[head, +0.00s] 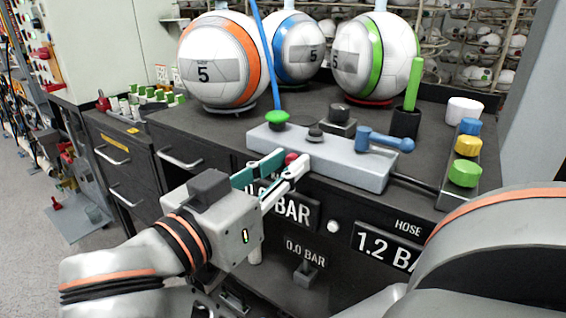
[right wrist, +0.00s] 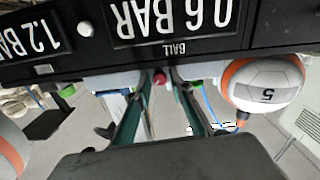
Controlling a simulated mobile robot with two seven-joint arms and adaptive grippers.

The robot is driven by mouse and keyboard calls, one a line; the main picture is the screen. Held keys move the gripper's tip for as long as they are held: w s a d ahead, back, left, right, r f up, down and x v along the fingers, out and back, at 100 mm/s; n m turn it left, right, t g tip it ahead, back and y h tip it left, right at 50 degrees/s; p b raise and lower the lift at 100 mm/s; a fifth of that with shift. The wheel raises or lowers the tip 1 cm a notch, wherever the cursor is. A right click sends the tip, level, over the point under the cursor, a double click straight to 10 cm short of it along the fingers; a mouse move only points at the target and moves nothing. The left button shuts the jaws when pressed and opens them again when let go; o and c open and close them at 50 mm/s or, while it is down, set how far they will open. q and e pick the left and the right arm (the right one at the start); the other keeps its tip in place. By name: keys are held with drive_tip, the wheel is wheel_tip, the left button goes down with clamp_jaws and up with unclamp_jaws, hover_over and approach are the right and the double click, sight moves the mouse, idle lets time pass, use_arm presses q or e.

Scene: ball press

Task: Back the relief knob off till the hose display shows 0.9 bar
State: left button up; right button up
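A small round red knob (head: 291,158) sits on the front of the grey valve block (head: 345,168); no relief label is readable on it. My right gripper (head: 292,163) reaches it from the front, with its fingertips on either side. In the right wrist view, which is upside down, the red knob (right wrist: 160,78) lies between the tips of my right gripper (right wrist: 159,76), with a small gap seeming to show on each side. The fingers look open. The hose display (head: 385,246) reads 1.2 bar, partly cut off by my arm. My left gripper is not in view.
The ball display (right wrist: 170,18) reads 0.6 bar. A blue lever (head: 385,140), a green-based hose fitting (head: 278,118) and a black knob (head: 316,134) stand on the block. Blue, yellow and green knobs (head: 467,146) stand at right. Several balls (head: 222,58) sit behind.

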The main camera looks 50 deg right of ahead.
drive_tip(key=shift+r, duration=0.1)
wheel_tip(320, 180, up, 10)
idle(0.7)
